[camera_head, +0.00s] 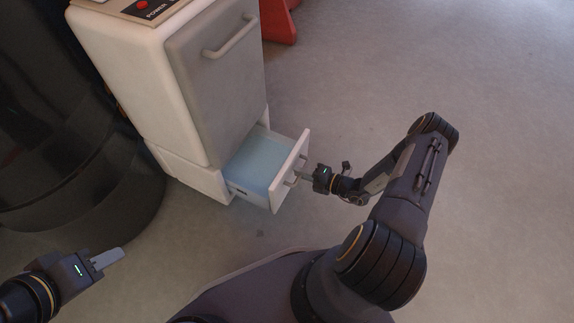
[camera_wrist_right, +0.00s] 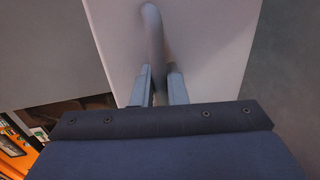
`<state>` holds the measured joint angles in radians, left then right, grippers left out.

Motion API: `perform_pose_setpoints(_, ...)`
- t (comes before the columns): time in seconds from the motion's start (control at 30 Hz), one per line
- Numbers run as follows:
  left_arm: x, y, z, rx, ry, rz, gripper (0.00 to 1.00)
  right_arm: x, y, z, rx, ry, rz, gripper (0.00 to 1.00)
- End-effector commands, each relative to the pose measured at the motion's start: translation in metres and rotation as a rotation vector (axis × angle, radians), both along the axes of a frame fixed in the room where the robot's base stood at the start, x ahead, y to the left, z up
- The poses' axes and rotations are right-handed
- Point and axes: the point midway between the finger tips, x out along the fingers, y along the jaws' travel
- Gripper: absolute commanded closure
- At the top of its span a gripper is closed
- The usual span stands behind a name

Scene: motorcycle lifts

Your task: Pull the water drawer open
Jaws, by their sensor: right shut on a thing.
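The water drawer (camera_head: 291,171) sticks out of the bottom of a white cabinet and is partly open. Its pale blue inside shows between the cabinet and the drawer front. My right gripper (camera_head: 297,178) is at the drawer front, shut on the drawer handle. In the right wrist view the curved handle (camera_wrist_right: 153,38) runs down between the two fingers (camera_wrist_right: 160,82), in front of the pale drawer front (camera_wrist_right: 205,45). My left gripper (camera_head: 108,258) is low at the left, away from the drawer; its fingers appear together in one pale block, and any gap is not clear.
The white cabinet (camera_head: 130,80) has a grey upper door (camera_head: 215,95) with its own handle and a red power button on top. A large dark barrel-like body (camera_head: 60,140) stands to its left. A red object (camera_head: 278,22) is behind. The grey floor (camera_head: 500,120) at right is clear.

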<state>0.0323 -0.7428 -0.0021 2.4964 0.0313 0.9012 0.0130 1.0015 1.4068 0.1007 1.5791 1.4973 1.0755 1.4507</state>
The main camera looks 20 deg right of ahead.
Motion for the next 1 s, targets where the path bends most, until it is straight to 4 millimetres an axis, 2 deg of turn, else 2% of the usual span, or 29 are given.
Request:
perform_pose_setpoints(0.03,0.0000,0.0000,-0.0002,0.000,0.000,0.000,0.64,-0.0042,-0.0060,-0.0002,-0.002,0.001,-0.006,1.00)
perform_pose_setpoints(0.2,0.0000,0.0000,-0.0002,0.000,0.000,0.000,0.64,-0.0112,-0.0110,-0.0001,-0.003,-0.001,-0.004,1.00)
perform_pose_setpoints(0.53,0.0000,0.0000,-0.0002,0.000,0.000,0.000,0.64,-0.0116,-0.0119,-0.0001,-0.003,-0.001,-0.004,1.00)
perform_pose_setpoints(0.57,0.0000,0.0000,-0.0002,0.000,0.000,0.000,0.64,-0.0115,-0.0118,-0.0001,-0.003,-0.001,-0.004,0.85)
perform_pose_setpoints(0.67,0.0000,0.0000,-0.0002,0.000,0.000,0.000,0.64,-0.0116,-0.0115,0.0000,-0.003,-0.001,-0.003,0.72)
perform_pose_setpoints(1.0,0.0000,0.0000,0.0011,0.000,0.000,0.000,0.64,-0.0140,-0.0124,0.0010,-0.002,0.000,-0.003,0.70)
